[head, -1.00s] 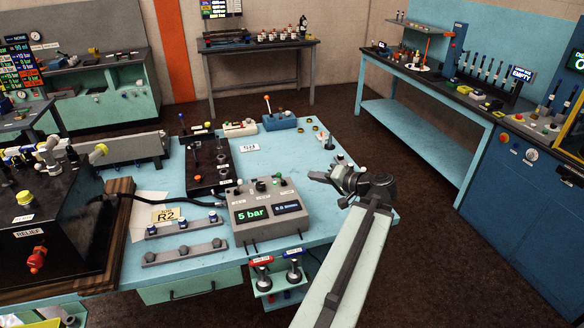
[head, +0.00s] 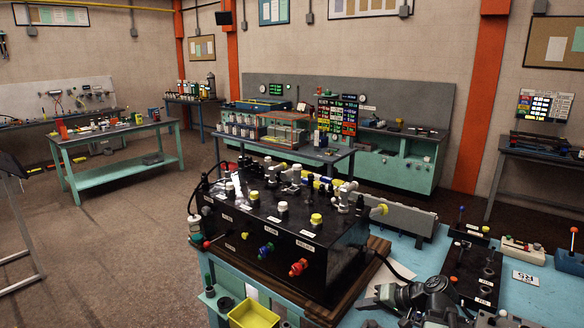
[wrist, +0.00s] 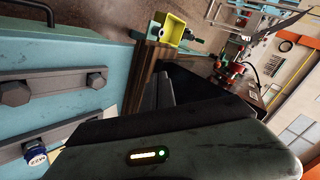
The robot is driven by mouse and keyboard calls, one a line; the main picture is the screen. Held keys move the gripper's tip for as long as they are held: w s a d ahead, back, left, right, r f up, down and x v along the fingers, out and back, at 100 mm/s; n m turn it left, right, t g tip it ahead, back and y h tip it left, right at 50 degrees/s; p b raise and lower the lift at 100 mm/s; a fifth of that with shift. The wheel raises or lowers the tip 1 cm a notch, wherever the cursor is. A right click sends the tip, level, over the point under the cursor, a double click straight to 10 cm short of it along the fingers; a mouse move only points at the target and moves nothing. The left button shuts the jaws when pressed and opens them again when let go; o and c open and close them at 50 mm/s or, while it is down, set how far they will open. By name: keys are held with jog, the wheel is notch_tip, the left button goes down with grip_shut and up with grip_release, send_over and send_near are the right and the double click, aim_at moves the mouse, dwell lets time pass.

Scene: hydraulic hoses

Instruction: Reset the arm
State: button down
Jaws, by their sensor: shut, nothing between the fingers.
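My gripper (head: 366,302) is at the bottom right of the head view, pointing left over the blue bench, beside the wooden board under the black hydraulic unit. Its fingers are shut and hold nothing. In the wrist view the dark fingers (wrist: 163,92) lie together in the middle, behind my black gripper housing. Most of my arm is cut off by the bottom edge of the head view.
The black hydraulic unit (head: 282,232) with knobs stands left of my gripper. A yellow bin (head: 254,314) sits at its front left. A bar with bolts (wrist: 65,82) shows in the wrist view. Black valve block (head: 473,276) is right. Open floor lies left.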

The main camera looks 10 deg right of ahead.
jog(key=s+a+f+n+g+h, duration=0.2)
jog(key=a+f+g, duration=0.15)
jog(key=a, duration=0.55)
jog(key=s+a+f+n+g+h, duration=0.2)
jog(key=s+a+f+n+g, duration=0.15)
jog(key=a, duration=0.65)
jog(key=s+d+f+m+h, duration=0.1)
jog(key=d+f+m+h, duration=0.1)
jog(key=d, duration=0.5)
jog(key=shift+s+m+h, duration=0.15)
jog(key=shift+m+h, duration=0.3)
jog(key=shift+h, duration=0.25)
